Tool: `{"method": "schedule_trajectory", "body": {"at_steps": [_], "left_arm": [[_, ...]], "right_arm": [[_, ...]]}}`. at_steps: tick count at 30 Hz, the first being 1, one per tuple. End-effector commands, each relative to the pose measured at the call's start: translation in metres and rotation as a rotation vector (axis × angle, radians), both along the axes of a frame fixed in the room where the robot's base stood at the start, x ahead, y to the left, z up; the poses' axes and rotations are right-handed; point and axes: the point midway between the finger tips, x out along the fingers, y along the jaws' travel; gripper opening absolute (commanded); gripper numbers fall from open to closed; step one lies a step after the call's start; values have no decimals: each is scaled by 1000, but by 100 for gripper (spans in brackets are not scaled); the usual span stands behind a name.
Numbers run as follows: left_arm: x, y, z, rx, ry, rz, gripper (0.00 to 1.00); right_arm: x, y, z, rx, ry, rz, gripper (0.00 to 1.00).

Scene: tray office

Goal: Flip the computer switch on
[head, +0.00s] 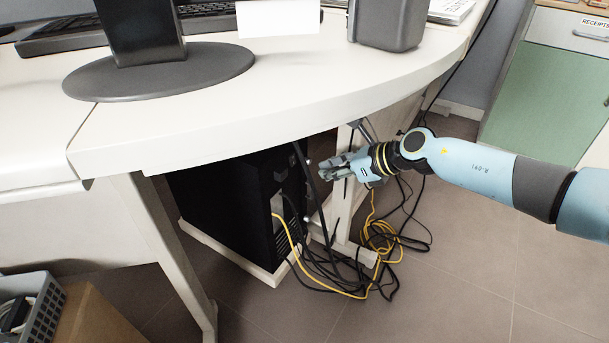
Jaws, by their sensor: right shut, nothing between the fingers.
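The black computer tower (225,201) stands under the white desk on a low pale stand. Its side with the cables faces right, toward my right arm. The switch is too small to make out. My right gripper (326,172) is under the desk's front edge, just right of the tower's cabled side. It is shut and empty, with its fingertips pointing left toward the tower. I cannot tell if they touch it. My left gripper is not in view.
The desk (270,112) overhangs the tower. Black cables and a yellow cable (291,240) hang from the tower and tangle on the floor below my gripper. A pale desk leg (172,255) stands left. A green cabinet (550,104) is at the right. Floor at lower right is clear.

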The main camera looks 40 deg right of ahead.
Motion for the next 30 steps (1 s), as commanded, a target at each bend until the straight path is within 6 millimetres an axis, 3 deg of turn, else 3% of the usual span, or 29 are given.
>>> {"method": "schedule_trajectory", "body": {"at_steps": [1,4,12,30], "left_arm": [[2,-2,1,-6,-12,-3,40],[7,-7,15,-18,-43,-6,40],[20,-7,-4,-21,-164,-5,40],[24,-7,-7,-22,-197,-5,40]], "right_arm": [[8,4,-13,3,2,-1,0],[24,11,-25,4,4,-1,0],[55,23,-24,0,0,0,0],[64,27,-24,0,-1,0,0]]}}
